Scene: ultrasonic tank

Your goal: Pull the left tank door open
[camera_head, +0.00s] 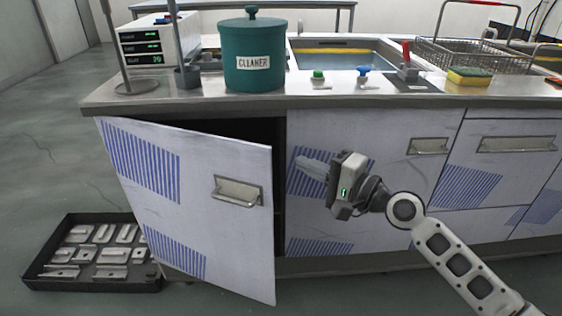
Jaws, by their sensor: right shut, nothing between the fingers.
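The left tank door (190,215) is a pale panel with blue stripe patches and stands partly open. Its free right edge swings out toward me, and a dark gap shows between it and the cabinet. Its metal handle (238,191) is near the free edge. My right gripper (303,166) is shut and empty, in front of the closed middle door (400,190) and to the right of the open door's edge. It is apart from the handle, with its fingers pointing left. My left gripper is not in view.
A teal cleaner canister (253,70) stands on the counter near a display unit (155,45). A water tank (345,60), a wire basket (470,55) and a sponge (469,78) are further right. A black tray (95,285) of metal parts lies on the floor left of the door.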

